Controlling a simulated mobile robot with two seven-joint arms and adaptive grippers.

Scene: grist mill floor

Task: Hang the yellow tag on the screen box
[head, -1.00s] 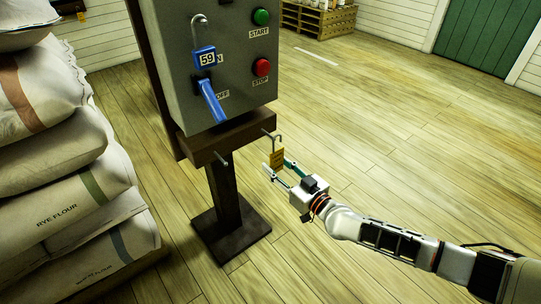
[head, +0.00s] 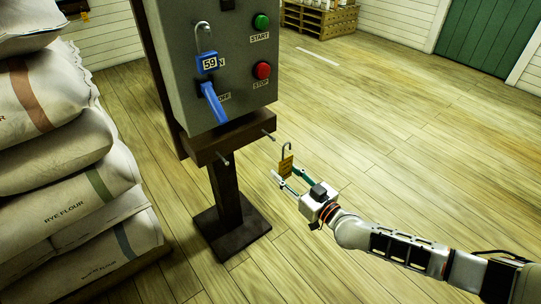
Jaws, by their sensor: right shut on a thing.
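The yellow tag (head: 286,167), with a grey metal shackle above it, is held upright in my right gripper (head: 284,180). The gripper's fingers are shut on the tag's lower part. The tag hangs in the air to the right of the post's brown crossbeam (head: 200,148), clear of the peg (head: 268,134) at its right end. A grey control box (head: 235,85) with START and STOP buttons stands above the beam; no label naming it the screen box is readable. A blue lock marked 59 (head: 207,63) hangs on its front above a blue lever (head: 213,102). My left gripper is out of view.
A second peg (head: 223,159) sticks out nearer the beam's left end. Stacked flour sacks (head: 70,190) fill the left side. A pallet (head: 318,20) stands at the back. The wooden floor to the right is open.

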